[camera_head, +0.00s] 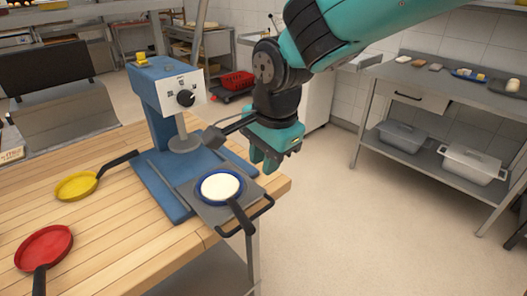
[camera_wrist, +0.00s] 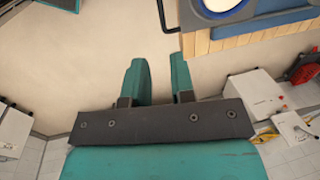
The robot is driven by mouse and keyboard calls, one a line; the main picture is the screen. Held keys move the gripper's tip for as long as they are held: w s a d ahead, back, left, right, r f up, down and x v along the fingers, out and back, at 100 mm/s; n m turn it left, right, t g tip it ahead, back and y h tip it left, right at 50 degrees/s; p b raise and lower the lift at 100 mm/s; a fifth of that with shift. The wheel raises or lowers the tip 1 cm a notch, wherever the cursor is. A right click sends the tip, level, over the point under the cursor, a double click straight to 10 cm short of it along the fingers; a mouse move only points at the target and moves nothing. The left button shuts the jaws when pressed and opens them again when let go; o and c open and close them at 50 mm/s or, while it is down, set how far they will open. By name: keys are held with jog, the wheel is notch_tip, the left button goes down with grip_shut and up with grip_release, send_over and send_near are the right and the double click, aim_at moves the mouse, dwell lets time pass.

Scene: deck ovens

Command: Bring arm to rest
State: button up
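My gripper (camera_head: 268,165) hangs from my teal arm, beyond the right edge of the wooden table (camera_head: 115,229), with its fingers pointing down. In the wrist view its two teal fingers (camera_wrist: 160,75) stand apart with only bare floor between them, so it is open and empty. The blue pan (camera_head: 220,187) with a white filling lies on the grey tray of the blue press, just below and left of my gripper in the head view. A part of this pan shows at the top edge of the wrist view (camera_wrist: 222,12).
The blue press (camera_head: 155,95) stands on the table. A yellow pan (camera_head: 76,186) and a red pan (camera_head: 44,247) lie to its left. A steel shelf table (camera_head: 440,88) with lidded bins stands at the right. Open floor (camera_head: 335,220) lies between the tables. A red crate (camera_head: 236,81) is behind.

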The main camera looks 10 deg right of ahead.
jog(key=s+d+r+n+g+y, duration=0.1)
jog(key=s+d+n, duration=0.3)
jog(key=s+n, duration=0.5)
jog(key=s+d+r+n+y, duration=0.1)
jog(key=s+d+r+n, duration=0.1)
jog(key=s+d+n, duration=0.3)
jog(key=s+n, duration=0.3)
jog(key=s, duration=0.1)
jog(key=shift+d+r+n+g+y, duration=0.2)
jog(key=shift+r+n+g+y, duration=0.2)
